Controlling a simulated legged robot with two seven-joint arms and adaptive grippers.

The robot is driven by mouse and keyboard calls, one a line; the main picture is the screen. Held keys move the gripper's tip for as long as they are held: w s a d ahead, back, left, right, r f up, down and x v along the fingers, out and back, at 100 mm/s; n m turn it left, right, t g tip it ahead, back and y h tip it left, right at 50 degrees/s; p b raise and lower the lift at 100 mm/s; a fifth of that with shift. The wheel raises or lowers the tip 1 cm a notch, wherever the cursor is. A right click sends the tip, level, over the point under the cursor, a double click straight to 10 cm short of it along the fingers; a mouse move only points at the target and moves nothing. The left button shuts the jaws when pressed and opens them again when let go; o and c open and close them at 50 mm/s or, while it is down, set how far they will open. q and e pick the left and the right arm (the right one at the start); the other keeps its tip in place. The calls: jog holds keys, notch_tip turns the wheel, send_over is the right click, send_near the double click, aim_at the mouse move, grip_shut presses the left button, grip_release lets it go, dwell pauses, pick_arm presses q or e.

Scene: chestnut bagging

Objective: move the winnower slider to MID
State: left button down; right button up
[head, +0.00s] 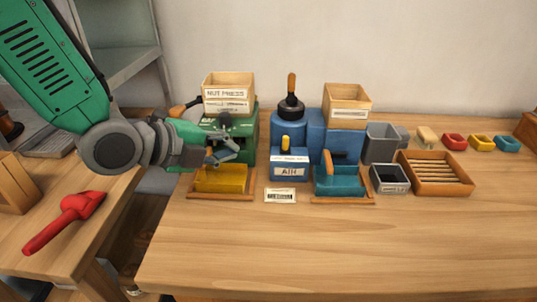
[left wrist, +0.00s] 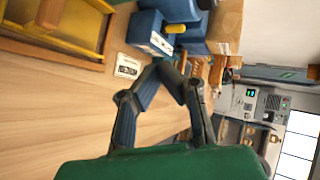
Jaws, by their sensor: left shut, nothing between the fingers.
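The blue winnower (head: 316,130) stands at the middle back of the table, with a hopper box on top. In front of it is a blue box with a white label that seems to read AIR (head: 289,171). A yellow slider knob (head: 285,143) stands up from this box; it also shows in the left wrist view (left wrist: 176,28). I cannot read slider marks. My left gripper (head: 230,152) is shut and empty, left of the knob and apart from it, in front of the green nut press (head: 245,127) and above the yellow tray (head: 219,178). My right gripper is not in view.
A teal tray (head: 340,185) lies right of the AIR box, and a small label card (head: 280,195) lies in front. A grey bin (head: 380,143), a slatted wooden tray (head: 462,187) and small coloured bowls stand right. The table's front is clear. A red scoop (head: 75,208) lies on the left table.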

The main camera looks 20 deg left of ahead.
aim_at(287, 144)
pick_arm(q)
jog(key=b+x, duration=0.1)
jog(key=x, duration=0.9)
jog(key=shift+d, duration=0.15)
jog(key=shift+w+d+r, duration=0.1)
jog(key=shift+w+d, duration=0.2)
jog(key=shift+w, duration=0.25)
jog(key=shift+w+d, duration=0.25)
jog(key=shift+w, duration=0.35)
jog(key=shift+w+d, duration=0.35)
jog(key=shift+w, duration=0.25)
jog(key=shift+w+d, duration=0.5)
jog(key=shift+d, duration=0.2)
